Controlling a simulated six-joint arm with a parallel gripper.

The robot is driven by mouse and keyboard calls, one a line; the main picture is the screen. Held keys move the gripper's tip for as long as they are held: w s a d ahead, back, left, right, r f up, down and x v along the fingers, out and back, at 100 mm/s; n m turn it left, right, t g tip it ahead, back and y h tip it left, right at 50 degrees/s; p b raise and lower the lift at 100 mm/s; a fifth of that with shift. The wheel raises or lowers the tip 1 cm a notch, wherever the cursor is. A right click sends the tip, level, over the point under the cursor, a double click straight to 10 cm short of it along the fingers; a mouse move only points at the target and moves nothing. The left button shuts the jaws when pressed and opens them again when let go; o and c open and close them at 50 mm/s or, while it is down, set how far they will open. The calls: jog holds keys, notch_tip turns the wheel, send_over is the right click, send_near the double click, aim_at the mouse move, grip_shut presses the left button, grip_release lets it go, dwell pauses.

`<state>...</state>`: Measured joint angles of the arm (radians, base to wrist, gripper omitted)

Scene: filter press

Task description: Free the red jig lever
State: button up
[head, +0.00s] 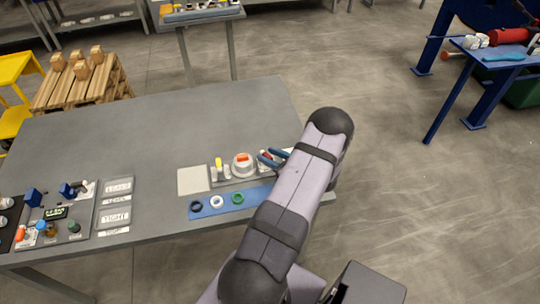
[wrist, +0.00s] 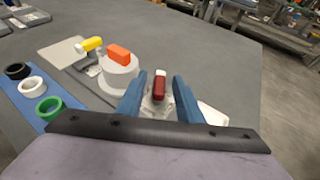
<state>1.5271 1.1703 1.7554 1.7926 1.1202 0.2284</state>
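The red jig lever (wrist: 159,90) has a pale tip and stands on a small light mount in the wrist view. My gripper (wrist: 160,76) is open, with one blue finger on each side of the lever and a visible gap to it on both sides. In the head view my gripper (head: 267,155) is at the right end of the fixture, and its fingers mostly hide the lever. Left of the lever is a round white drum (wrist: 118,75) with an orange block (wrist: 119,55) on top. Beyond it is a yellow-handled lever (wrist: 91,44).
A blue strip (head: 262,193) with black, white and green rings lies along the table's front edge. A pale square plate (head: 192,181) lies left of the fixture. A control panel (head: 62,222) and labelled cards (head: 115,217) are farther left. The table's back is clear.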

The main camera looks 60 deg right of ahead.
jog(key=shift+c, duration=0.6)
grip_shut()
jog(key=shift+a+m+h, duration=0.1)
jog(key=shift+m+h, duration=0.2)
jog(key=m+h, duration=0.1)
jog(key=m+g+h+b, duration=0.1)
jog(key=m+h+b, duration=0.1)
jog(key=shift+w+a+f+g, duration=0.1)
jog(key=shift+w+a+g, duration=0.15)
jog(key=shift+g, duration=0.15)
jog(key=shift+m+g+h+b, duration=0.75)
jog(key=shift+m+g+h, duration=0.15)
jog(key=shift+m+h, duration=0.15)
jog(key=shift+o, duration=0.6)
grip_release()
